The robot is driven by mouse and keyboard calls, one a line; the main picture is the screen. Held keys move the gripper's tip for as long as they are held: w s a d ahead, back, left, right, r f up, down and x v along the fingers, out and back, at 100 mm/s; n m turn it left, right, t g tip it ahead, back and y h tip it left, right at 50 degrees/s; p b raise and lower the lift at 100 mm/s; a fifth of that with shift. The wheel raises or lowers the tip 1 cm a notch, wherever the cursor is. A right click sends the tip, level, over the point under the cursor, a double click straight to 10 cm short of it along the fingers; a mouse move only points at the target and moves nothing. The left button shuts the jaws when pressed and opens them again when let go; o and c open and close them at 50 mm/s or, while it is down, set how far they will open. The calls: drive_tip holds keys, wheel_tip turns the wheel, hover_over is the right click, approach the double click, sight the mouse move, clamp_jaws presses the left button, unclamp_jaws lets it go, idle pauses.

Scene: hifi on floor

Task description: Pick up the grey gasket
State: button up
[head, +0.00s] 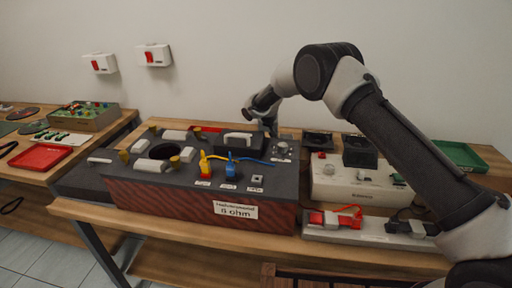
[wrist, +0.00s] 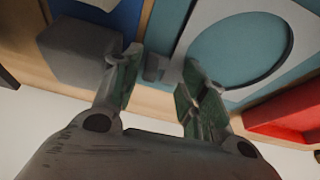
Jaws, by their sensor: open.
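In the wrist view, a pale grey flat piece with a large round opening (wrist: 303,22) lies on a teal surface (wrist: 170,30) at the upper right; it looks like the grey gasket. Its far part is cut off by the frame edge. My gripper (wrist: 160,75) is open, with its two fingers apart and nothing held. The flat piece is beyond and to the right of the right finger. A small grey block (wrist: 153,68) shows between the fingertips. In the head view, my gripper (head: 268,128) is behind the large dark console, and I cannot make out the gasket there.
The dark console (head: 245,213) fills the bench middle. A white box unit (head: 345,190) stands to its right. A grey box (wrist: 75,50) is left of my fingers, and a red tray (wrist: 285,115) is at the right. A green tray (head: 460,154) lies at the far right.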

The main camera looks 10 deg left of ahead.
drive_tip(key=c, duration=0.6)
drive_tip(key=shift+r, duration=0.15)
wheel_tip(320, 180, up, 11)
idle(0.3)
